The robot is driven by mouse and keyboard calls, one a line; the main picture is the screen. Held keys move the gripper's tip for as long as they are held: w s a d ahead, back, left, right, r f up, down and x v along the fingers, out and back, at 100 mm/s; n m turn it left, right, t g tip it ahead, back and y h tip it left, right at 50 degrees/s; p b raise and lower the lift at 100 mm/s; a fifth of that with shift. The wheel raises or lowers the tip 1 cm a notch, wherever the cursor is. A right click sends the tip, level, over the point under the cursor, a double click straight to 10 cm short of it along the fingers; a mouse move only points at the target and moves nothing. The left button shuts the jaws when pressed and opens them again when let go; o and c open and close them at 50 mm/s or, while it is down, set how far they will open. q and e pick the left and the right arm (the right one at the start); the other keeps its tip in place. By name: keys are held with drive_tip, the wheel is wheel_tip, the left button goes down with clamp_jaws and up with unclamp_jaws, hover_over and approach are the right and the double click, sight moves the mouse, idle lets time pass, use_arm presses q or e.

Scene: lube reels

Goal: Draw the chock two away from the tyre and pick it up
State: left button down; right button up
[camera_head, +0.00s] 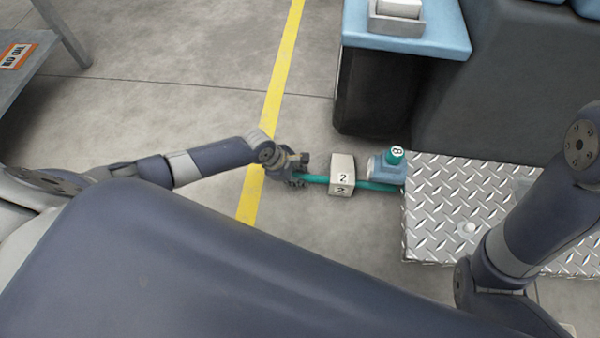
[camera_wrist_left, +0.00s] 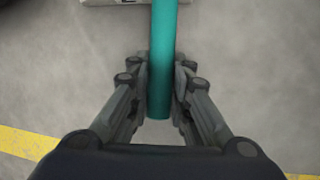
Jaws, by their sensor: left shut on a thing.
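Chock two (camera_head: 342,175) is a pale block marked 2 on the grey floor, left of the metal plate. A teal bar (camera_head: 315,179) reaches left from it. My left gripper (camera_head: 297,172) is at the bar's left end, beside the block and apart from it. In the left wrist view the bar (camera_wrist_left: 161,60) runs between the two fingers, which are shut on it; its free end lies between them. A strip of the pale block (camera_wrist_left: 130,2) shows at the top edge there. I cannot make out a tyre for certain. My right arm shows, but its gripper is out of view.
A blue piece (camera_head: 383,170) with a green knob marked 8 (camera_head: 396,154) stands just right of the block. A diamond-tread plate (camera_head: 430,215) lies right of it. A dark-sided unit with a blue top (camera_head: 440,40) stands behind.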

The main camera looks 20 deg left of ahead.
use_arm(q)
drive_tip(key=shift+f, duration=0.1)
drive_tip(key=c, duration=1.4)
unclamp_jaws()
drive_tip(key=v, duration=1.2)
drive_tip(key=shift+d, duration=0.1)
